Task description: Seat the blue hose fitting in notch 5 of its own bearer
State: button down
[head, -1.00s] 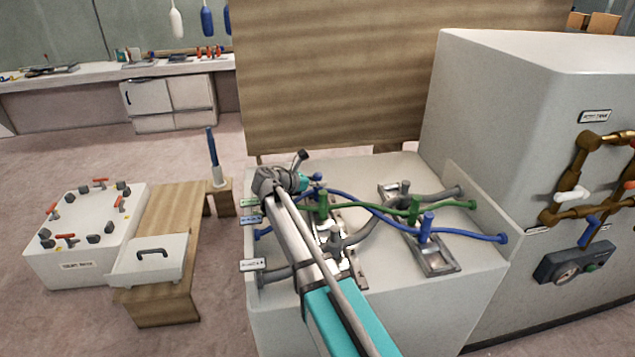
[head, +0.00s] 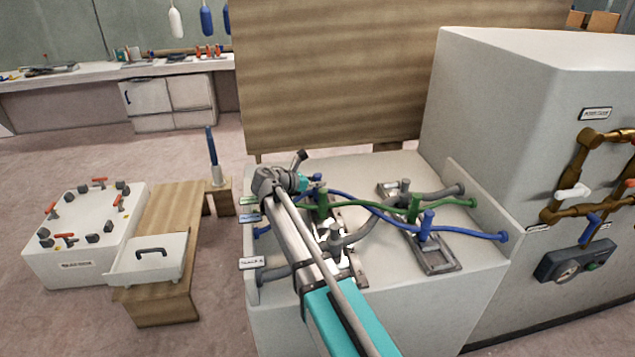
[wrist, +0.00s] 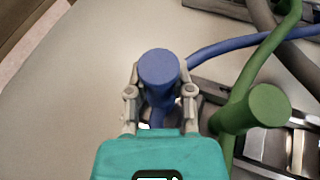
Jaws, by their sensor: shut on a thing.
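My gripper (wrist: 160,92) is shut on the upright blue hose fitting (wrist: 158,68) in the wrist view, one finger on each side of it. In the head view my gripper (head: 308,183) is over the far left part of the white bench top, with the fitting mostly hidden. The blue hose (wrist: 225,45) runs off to the right. The near-left bearer (head: 357,272) is partly hidden under my arm; its metal rim also shows in the wrist view. I cannot tell whether the held fitting touches a notch, and no notch numbers are readable.
A green fitting (wrist: 262,108) stands close to the right of my gripper. The right bearer (head: 440,266) holds another blue fitting (head: 427,222) and a green one (head: 414,207). Grey hoses cross the bench. A wooden panel (head: 350,75) stands behind; a white cabinet (head: 480,130) stands right.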

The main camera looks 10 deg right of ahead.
jog(key=shift+f, duration=0.2)
jog(key=shift+c, duration=2.1)
grip_release()
jog(key=shift+r, duration=0.2)
